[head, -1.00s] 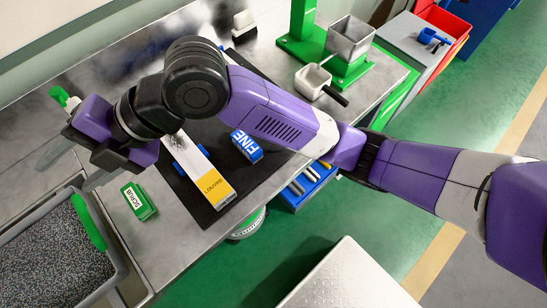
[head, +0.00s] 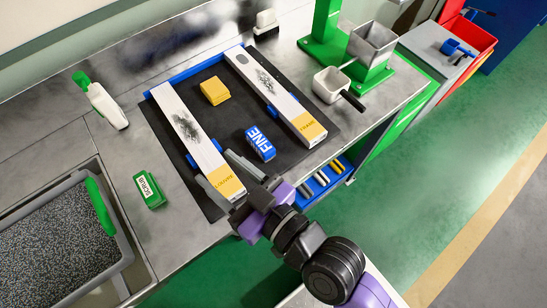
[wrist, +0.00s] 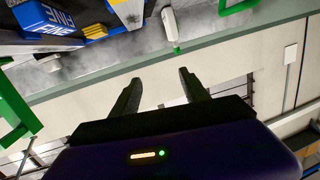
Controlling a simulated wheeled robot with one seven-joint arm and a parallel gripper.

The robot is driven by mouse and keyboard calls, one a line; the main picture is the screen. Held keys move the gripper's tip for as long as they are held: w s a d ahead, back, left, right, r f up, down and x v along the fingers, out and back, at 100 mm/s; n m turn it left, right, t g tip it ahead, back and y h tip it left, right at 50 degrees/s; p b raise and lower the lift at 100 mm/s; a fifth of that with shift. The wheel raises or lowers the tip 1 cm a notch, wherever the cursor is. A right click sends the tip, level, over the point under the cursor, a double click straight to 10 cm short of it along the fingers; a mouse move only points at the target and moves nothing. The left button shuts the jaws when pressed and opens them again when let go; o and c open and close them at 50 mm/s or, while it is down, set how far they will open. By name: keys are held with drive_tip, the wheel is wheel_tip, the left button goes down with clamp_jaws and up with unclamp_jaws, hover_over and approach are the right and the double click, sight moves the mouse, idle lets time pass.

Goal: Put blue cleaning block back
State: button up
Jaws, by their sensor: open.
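The blue cleaning block (head: 260,144), marked FINE, lies on the black mat (head: 218,130) between two long white profiles, the left one (head: 188,131) and the right one (head: 275,92). Its lettered face also shows at the upper left of the wrist view (wrist: 45,18). My gripper (head: 213,165) is open and empty, with its fingers over the near end of the left profile, left of the blue block and apart from it. In the wrist view the fingers (wrist: 159,76) are spread with nothing between them.
A yellow block (head: 215,91) lies on the mat. A green SCRUB block (head: 149,188), a white bottle (head: 106,105) and a grey bin of granules (head: 55,245) are at left. A blue slotted tray (head: 325,183) sits below the table's front edge. A green stand (head: 335,45) is behind right.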

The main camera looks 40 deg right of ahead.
drive_tip(key=s+d+f+h, duration=0.1)
drive_tip(key=s+d, duration=0.5)
drive_tip(key=s, duration=0.4)
drive_tip(key=s+d+f+m+g+h, duration=0.1)
drive_tip(key=s+d+h, duration=0.1)
drive_tip(key=s+d, duration=0.5)
drive_tip(key=s, duration=0.3)
drive_tip(key=shift+f+m+g, duration=0.15)
drive_tip(key=shift+m+g, duration=0.15)
drive_tip(key=shift+s+f, duration=0.1)
drive_tip(key=shift+f+b, duration=0.45)
drive_tip(key=shift+b, duration=0.1)
